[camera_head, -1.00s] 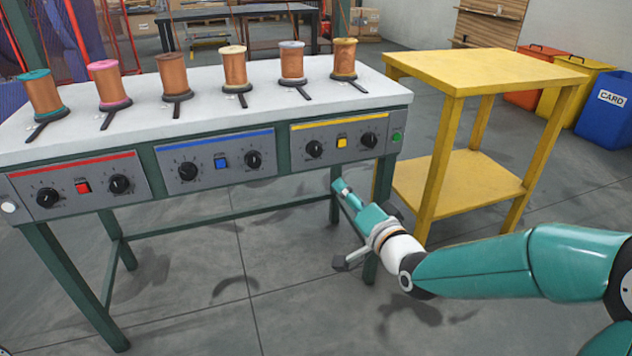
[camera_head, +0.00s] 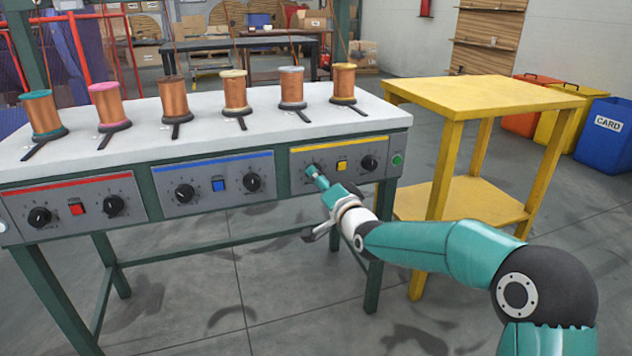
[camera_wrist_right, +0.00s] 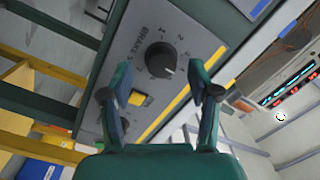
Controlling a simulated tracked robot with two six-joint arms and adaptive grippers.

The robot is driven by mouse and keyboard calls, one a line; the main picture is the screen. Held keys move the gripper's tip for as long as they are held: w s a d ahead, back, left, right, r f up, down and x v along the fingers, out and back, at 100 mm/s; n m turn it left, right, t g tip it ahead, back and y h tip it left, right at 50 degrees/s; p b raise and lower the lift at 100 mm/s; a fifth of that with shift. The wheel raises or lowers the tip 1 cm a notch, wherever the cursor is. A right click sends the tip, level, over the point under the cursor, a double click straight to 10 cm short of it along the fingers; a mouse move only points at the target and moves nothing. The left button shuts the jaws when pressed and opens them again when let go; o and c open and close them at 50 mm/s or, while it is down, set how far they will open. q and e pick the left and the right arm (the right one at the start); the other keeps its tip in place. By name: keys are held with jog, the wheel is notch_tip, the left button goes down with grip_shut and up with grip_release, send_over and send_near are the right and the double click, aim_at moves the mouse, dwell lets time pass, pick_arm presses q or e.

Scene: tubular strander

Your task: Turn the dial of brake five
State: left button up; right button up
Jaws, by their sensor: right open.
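The brake five dial is a round black knob on the grey panel with the yellow stripe. In the wrist view the dial (camera_wrist_right: 160,58) shows clearly with numbers around it and a pale mark near its lower right edge. In the head view the dial (camera_head: 310,169) is partly hidden by my gripper. My right gripper (camera_head: 320,180) is at the panel, in front of this dial. In the wrist view its two fingers (camera_wrist_right: 161,82) are spread, with the dial ahead between them and nothing held. My left gripper is not in view.
A yellow switch (camera_head: 342,166) and another black dial (camera_head: 369,163) sit right of this dial. A green button (camera_head: 397,160) is at the panel's end. Blue-striped and red-striped panels lie left. Copper spools stand on the white top (camera_head: 210,130). A yellow table (camera_head: 480,95) stands right.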

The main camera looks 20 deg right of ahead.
jog(key=shift+w+a, duration=0.15)
jog(key=shift+w, duration=1.05)
jog(key=c, duration=1.2)
jog(key=shift+o, duration=0.2)
